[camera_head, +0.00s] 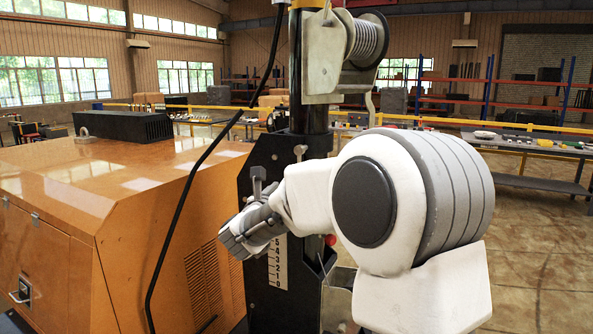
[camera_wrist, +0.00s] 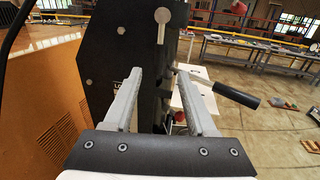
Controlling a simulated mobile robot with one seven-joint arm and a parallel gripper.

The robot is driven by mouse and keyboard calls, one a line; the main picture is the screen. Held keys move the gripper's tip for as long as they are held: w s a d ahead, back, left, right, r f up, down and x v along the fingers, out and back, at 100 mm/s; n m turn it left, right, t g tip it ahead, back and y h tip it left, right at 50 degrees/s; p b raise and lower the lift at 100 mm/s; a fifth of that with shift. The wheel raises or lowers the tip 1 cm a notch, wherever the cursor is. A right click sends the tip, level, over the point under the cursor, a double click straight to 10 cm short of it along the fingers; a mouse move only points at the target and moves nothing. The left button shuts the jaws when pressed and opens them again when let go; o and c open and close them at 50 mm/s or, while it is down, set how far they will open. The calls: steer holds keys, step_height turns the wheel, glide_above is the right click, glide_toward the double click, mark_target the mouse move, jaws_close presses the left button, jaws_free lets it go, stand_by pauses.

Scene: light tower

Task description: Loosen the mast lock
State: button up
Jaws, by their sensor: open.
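The black mast bracket (camera_head: 262,165) stands beside the orange cabinet, around the dark mast (camera_head: 311,110). In the wrist view a lever with a black grip (camera_wrist: 238,95), likely the mast lock, sticks out to the right from the bracket (camera_wrist: 100,45). A round grey knob (camera_wrist: 162,15) on a stem stands above it. My gripper (camera_head: 250,228) is in front of the bracket in the head view. In the wrist view my gripper (camera_wrist: 170,73) is open and empty, its fingers apart. The lever's grip lies right of the right finger. The left finger partly covers a label (camera_wrist: 133,80).
The orange cabinet (camera_head: 120,205) fills the left side. A black cable (camera_head: 180,195) hangs in front of it. A winch drum (camera_head: 368,40) sits high on the mast. A red knob (camera_head: 330,240) is low by the bracket. A workbench (camera_head: 535,145) stands behind at right, with open floor before it.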

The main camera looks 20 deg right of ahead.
steer(key=p+x, duration=0.3)
steer(key=x, duration=1)
steer(key=shift+w+d+p, duration=0.25)
steer(key=shift+w+p, duration=0.1)
steer(key=shift+p, duration=0.05)
jaws_close()
stand_by(0.7)
